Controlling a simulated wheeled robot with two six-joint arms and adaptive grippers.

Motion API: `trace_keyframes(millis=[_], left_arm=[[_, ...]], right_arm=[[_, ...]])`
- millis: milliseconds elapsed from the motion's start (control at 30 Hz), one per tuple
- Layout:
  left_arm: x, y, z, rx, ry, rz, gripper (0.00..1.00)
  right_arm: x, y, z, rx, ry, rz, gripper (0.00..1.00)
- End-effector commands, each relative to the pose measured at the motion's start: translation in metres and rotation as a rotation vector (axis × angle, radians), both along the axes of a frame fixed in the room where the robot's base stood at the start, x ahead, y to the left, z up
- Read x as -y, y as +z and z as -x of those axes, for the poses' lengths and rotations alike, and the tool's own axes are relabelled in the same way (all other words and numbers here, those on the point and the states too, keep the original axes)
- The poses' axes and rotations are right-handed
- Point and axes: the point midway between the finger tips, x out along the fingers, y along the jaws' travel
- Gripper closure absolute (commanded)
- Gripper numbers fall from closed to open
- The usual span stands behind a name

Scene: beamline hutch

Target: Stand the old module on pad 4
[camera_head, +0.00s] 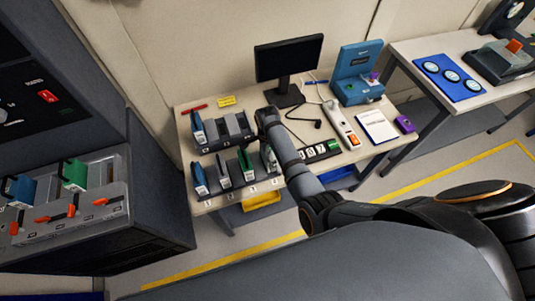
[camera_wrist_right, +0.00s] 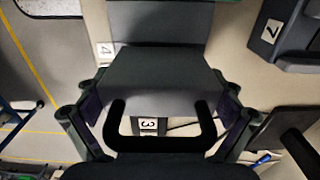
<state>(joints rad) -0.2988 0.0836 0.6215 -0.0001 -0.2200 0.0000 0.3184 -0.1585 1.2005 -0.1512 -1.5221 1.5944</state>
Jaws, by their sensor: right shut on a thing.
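My right gripper (camera_wrist_right: 160,112) is shut on a grey module with a black U-shaped handle (camera_wrist_right: 160,145), which fills the middle of the right wrist view. In the head view my right arm reaches over the table. A grey module (camera_head: 268,158) shows beside the arm at the right end of the front row, partly hidden; it looks like the held one. Pad label 4 (camera_wrist_right: 104,50) shows left of the module in the wrist view, and label 3 (camera_wrist_right: 148,126) shows through the handle. I cannot tell whether the module touches a pad. My left gripper is out of view.
Blue (camera_head: 200,180), grey (camera_head: 222,172) and green (camera_head: 246,166) modules stand left in the front row. The monitor (camera_head: 288,60), a handheld device (camera_head: 341,125) and a blue machine (camera_head: 358,75) occupy the table's right part.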

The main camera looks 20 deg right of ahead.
Motion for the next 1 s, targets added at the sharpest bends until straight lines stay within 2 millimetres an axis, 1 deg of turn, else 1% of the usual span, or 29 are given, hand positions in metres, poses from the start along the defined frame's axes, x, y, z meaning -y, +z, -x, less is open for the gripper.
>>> trace_keyframes(millis=[467,1000], left_arm=[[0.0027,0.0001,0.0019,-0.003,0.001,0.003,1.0],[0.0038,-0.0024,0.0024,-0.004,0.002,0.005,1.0]], right_arm=[[-0.0002,0.0011,-0.0004,0.001,0.0,0.0,0.5],[0.0,-0.0039,-0.0005,0.001,0.0,0.0,0.5]])
